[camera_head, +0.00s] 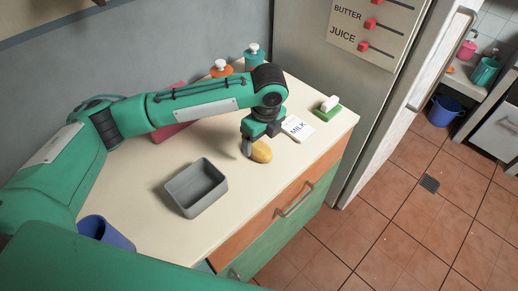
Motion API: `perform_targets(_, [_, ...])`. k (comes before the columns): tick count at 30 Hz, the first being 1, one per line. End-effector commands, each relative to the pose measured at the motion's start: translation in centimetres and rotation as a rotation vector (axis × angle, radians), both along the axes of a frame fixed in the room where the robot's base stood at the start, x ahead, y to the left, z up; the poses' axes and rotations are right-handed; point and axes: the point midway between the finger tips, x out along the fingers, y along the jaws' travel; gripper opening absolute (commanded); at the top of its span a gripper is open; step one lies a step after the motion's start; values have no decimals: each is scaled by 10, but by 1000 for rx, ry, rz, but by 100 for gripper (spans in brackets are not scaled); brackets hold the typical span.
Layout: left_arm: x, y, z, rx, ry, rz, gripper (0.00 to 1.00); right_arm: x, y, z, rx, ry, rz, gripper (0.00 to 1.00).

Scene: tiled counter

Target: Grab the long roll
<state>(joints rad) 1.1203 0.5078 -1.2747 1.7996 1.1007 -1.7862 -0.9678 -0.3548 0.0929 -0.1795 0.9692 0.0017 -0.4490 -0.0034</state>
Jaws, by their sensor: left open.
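A yellow-brown roll (262,152) lies on the cream counter (150,238), right of the grey bin. It is partly hidden by my left gripper (250,145), which points down over its left end. The left gripper is open, with a finger showing just left of the roll. I cannot tell whether the fingers touch it. My right gripper is not in view.
A grey open bin (196,208) stands left of the roll. A white milk carton (297,128) lies close behind it, with a green and white brush-like item (328,109) farther right. Orange (221,68) and teal (254,55) bottles stand at the back. A blue cup (106,233) is front left.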

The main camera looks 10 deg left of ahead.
Motion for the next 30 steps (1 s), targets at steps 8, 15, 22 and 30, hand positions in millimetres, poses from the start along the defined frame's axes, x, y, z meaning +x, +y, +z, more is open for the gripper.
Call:
perform_targets(8, [3, 4, -34, 0, 1, -1, 78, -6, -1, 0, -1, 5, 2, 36])
perform_targets(15, [3, 5, -36, -1, 0, -1, 78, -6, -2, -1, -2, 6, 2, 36])
perform_targets(22, [3, 5, -35, 0, 0, -1, 34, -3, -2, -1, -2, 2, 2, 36])
perform_targets(30, [3, 5, -35, 0, -1, -1, 29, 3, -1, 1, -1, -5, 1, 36])
